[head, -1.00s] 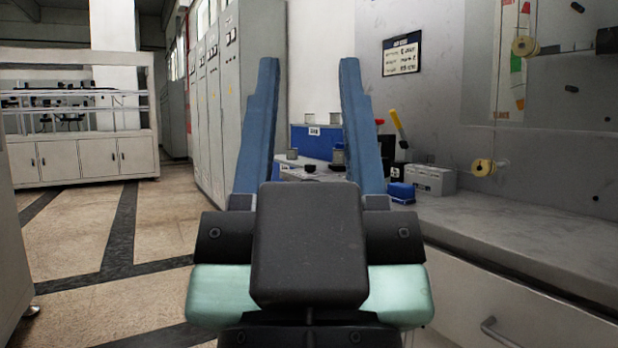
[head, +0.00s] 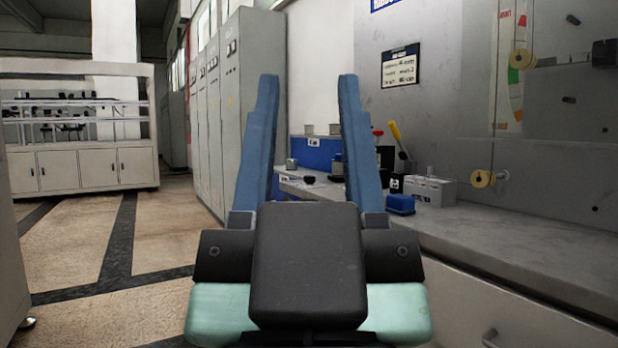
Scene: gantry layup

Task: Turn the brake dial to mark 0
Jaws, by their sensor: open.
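My gripper (head: 308,85) is in the middle of the head view, its two blue fingers upright, wide apart and empty. A small black round part (head: 310,180) sits on the counter behind and between the fingers, too small to identify. The lower part of the view is covered by my gripper's body.
A grey counter (head: 540,220) runs along the right, with a blue block (head: 400,204), a grey box (head: 430,190) and red and yellow handles (head: 395,133). Grey cabinets (head: 235,110) stand behind; open floor (head: 90,240) lies left.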

